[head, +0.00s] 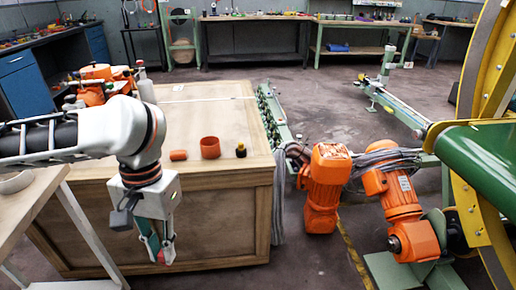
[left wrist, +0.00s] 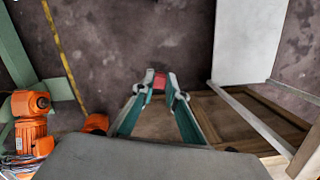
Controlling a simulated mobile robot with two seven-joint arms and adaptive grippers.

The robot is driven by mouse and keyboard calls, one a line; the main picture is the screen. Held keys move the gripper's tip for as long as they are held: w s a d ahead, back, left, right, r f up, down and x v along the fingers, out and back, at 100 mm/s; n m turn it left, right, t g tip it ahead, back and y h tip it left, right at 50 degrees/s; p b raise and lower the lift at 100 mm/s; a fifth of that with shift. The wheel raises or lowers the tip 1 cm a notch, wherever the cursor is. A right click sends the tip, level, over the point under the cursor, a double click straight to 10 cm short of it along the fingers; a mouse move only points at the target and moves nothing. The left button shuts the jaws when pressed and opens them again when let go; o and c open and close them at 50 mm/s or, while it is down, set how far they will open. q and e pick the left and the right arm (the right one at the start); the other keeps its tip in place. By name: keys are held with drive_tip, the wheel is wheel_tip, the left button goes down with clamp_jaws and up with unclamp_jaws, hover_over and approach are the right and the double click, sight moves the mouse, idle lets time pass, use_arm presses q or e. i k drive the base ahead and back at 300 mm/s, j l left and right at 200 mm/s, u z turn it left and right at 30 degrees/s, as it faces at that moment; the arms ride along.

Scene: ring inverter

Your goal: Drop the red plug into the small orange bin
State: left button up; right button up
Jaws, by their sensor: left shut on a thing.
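My left gripper (head: 158,248) points down in front of the near side of the wooden crate, below the level of its top. It is shut on the red plug (head: 161,257), of which only a small part shows between the fingertips. In the left wrist view the red plug (left wrist: 160,81) sits between the tips of my left gripper (left wrist: 158,84). The small orange bin (head: 210,147) stands upright on the crate top, behind and to the right of the gripper. My right gripper is not in view.
The wooden crate (head: 225,107) also carries a small orange piece (head: 178,155) left of the bin and a black-and-yellow piece (head: 241,150) right of it. A pale table (head: 30,205) stands at left. Orange motors (head: 325,185) stand on the floor at right.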

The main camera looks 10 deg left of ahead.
sight(207, 153)
drive_tip(key=z, duration=0.9)
drive_tip(key=i+l+z, duration=0.1)
drive_tip(key=z, duration=1.7)
drive_tip(key=i+z, duration=0.1)
drive_tip(key=z, duration=1.7)
drive_tip(key=j+z, duration=0.1)
drive_tip(key=z, duration=0.8)
drive_tip(key=j+z, duration=0.1)
drive_tip(key=z, duration=1.65)
drive_tip(key=k+u, duration=0.15)
drive_tip(key=u, duration=0.35)
drive_tip(key=k+u, duration=0.15)
drive_tip(key=u, duration=0.35)
drive_tip(key=k+l+u, duration=0.1)
drive_tip(key=k+u, duration=0.2)
drive_tip(key=u, duration=0.15)
drive_tip(key=k+u, duration=0.3)
drive_tip(key=u, duration=0.15)
